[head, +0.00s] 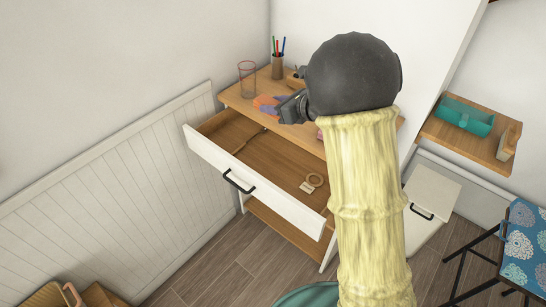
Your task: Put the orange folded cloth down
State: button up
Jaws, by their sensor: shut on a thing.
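The orange folded cloth (265,103) shows at the far left end of the desk top (237,99), with a purplish patch beside the orange. My gripper (281,108) is at the cloth's right side and is shut on it. My dark wrist and pale yellow arm hide part of the gripper and the right part of the desk. I cannot tell whether the cloth touches the desk top or is held just above it.
A clear glass (247,80) and a pencil cup (278,66) stand close behind the cloth. A teal tray (465,118) sits on the right shelf. A patterned stool (520,240) stands at right.

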jog(key=shift+w+d+f+b, duration=0.1)
jog(key=shift+w+f+b, duration=0.05)
jog(key=shift+f+b, duration=0.3)
jog(key=shift+w+f+b, duration=0.15)
jog(key=shift+f+b, duration=0.05)
jog(key=shift+f, duration=0.3)
jog(key=f+b, duration=0.4)
jog(key=shift+w+f+b, duration=0.2)
jog(key=shift+f+b, duration=0.15)
jog(key=shift+b, duration=0.05)
send_over(274, 168)
notch_tip(274, 168, down, 14)
jog(key=shift+r+b, duration=0.1)
jog(key=shift+b, duration=0.25)
jog(key=shift+f, duration=2.05)
jog(key=shift+f+b, duration=0.15)
jog(key=shift+b, duration=0.15)
